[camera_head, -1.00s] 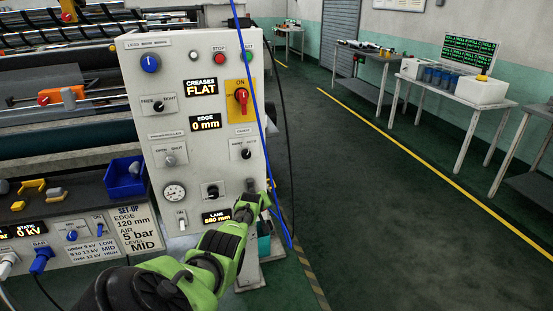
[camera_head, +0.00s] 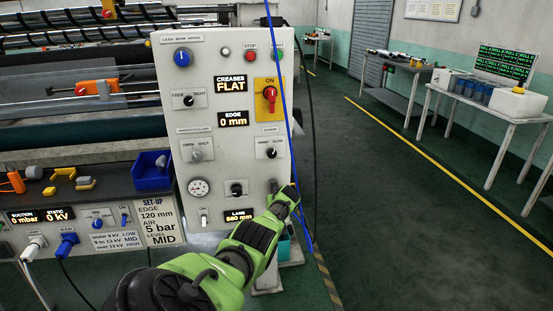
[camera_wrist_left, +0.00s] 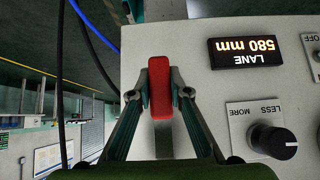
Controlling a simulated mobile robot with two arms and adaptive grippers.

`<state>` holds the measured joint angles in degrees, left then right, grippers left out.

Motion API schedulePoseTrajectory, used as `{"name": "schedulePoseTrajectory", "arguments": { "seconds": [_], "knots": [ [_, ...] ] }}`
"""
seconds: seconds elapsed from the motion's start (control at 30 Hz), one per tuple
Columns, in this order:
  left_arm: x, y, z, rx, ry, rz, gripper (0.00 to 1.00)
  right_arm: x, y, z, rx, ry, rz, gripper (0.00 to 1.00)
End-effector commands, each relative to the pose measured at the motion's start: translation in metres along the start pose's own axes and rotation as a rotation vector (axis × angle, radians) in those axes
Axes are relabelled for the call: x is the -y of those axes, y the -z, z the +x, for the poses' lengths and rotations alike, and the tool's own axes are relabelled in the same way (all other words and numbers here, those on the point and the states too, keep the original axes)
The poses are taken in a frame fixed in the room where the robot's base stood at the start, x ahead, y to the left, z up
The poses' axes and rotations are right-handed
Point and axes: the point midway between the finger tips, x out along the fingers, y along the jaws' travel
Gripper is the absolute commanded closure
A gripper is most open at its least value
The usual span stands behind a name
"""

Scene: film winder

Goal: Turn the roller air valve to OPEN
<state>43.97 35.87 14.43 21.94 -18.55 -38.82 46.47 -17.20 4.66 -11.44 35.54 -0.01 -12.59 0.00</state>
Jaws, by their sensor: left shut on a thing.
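On the white control panel (camera_head: 217,108), a grey knob (camera_head: 197,156) stands below the words OPEN and SHUT; the plate above it is too small to read. My left gripper (camera_head: 283,191) is at the panel's lower right edge, right of the LANE display (camera_head: 239,215). In the left wrist view, my left gripper's fingertips (camera_wrist_left: 160,92) close on both sides of a red handle (camera_wrist_left: 160,76). A grey part shows under the handle. No label for the handle is readable. My right gripper is not in view.
A LESS/MORE knob (camera_wrist_left: 272,140) is beside the left gripper. A pressure gauge (camera_head: 199,188) and a red-on-yellow ON switch (camera_head: 269,97) are on the panel. Blue and black cables hang along its right edge. The floor (camera_head: 390,200) to the right is clear.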

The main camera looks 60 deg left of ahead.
Motion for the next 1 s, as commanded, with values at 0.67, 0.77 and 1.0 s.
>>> {"name": "schedulePoseTrajectory", "arguments": {
  "seconds": [0.67,0.77,1.0],
  "knots": [
    [0.001,-0.001,0.0,0.001,0.002,0.003,0.65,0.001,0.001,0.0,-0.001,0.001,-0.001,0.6],
    [0.001,-0.001,-0.002,0.0,0.003,0.003,0.65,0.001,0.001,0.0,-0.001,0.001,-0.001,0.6],
    [0.0,0.0,-0.014,-0.003,0.003,0.003,0.65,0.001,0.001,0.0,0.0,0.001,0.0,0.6]
  ]
}}
